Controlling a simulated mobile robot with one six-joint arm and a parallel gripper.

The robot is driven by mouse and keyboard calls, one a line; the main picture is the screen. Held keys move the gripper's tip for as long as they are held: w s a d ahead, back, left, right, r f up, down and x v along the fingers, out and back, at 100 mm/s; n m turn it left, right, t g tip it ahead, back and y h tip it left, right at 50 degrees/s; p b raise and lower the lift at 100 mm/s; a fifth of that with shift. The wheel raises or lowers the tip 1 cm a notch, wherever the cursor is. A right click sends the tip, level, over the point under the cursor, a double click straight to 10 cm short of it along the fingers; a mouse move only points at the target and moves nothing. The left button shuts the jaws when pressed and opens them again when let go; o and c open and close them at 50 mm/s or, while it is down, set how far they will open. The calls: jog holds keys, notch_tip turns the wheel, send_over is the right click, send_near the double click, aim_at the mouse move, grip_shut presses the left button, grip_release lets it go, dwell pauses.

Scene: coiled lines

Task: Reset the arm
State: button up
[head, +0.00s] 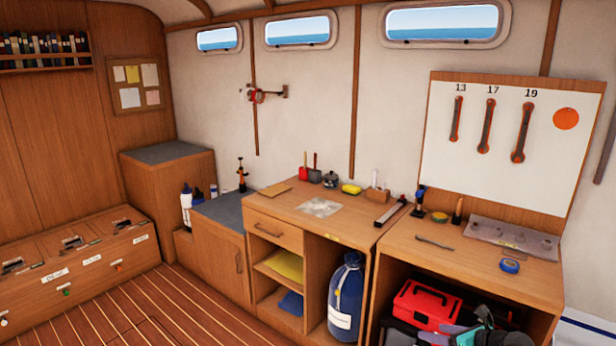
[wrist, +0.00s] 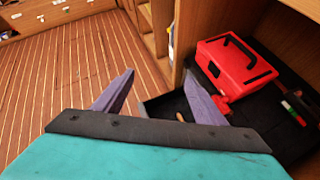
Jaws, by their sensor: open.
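My gripper (wrist: 158,92) is open and empty in the wrist view, its two purple fingers spread apart. The left finger is over the striped wooden floor and the right one is over a dark tray (wrist: 160,106). In the head view, part of my arm shows at the bottom right, in front of the lower opening of the right workbench (head: 393,246). A red toolbox (head: 426,304) stands in that opening, just left of my arm. The toolbox also shows in the wrist view (wrist: 232,68), beyond and right of the fingers.
The bench top holds a metal strip tray (head: 512,238), blue tape (head: 509,266) and a dark tool (head: 434,244). Wrenches hang on a white board (head: 440,165). A blue bag (head: 345,290) stands in the middle bench. The floor (head: 160,310) at left is clear.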

jog(key=s+a+f+n+g+y, duration=0.1)
jog(key=s+a+f+n+g, duration=0.25)
jog(key=a+f, duration=0.75)
jog(key=s+a+f+n+g+y, duration=0.1)
jog(key=s+a+f+n+g, duration=0.3)
jog(key=a+f, duration=0.65)
jog(key=s+a+f+n+g+h, duration=0.1)
jog(key=s+a+f+n+g, duration=0.1)
jog(key=s+a+f+n, duration=0.35)
jog(key=s+a+f+n+g+h, duration=0.1)
jog(key=s+a+f+n+g, duration=0.1)
jog(key=s+a, duration=0.6)
jog(key=s+d+f+n+g+h, duration=0.2)
jog(key=s+f+n, duration=0.15)
jog(key=s, duration=0.35)
jog(key=s+d+f+n+g+h, duration=0.1)
jog(key=s+d+f+n, duration=0.1)
jog(key=s+n, duration=0.4)
jog(key=s+d+n+g+h, duration=0.1)
jog(key=s+d+n+h, duration=0.1)
jog(key=d+n, duration=0.3)
jog(key=s+n, duration=0.1)
jog(key=n, duration=0.2)
jog(key=shift+s+d+r+h, duration=0.3)
jog(key=shift+s, duration=0.05)
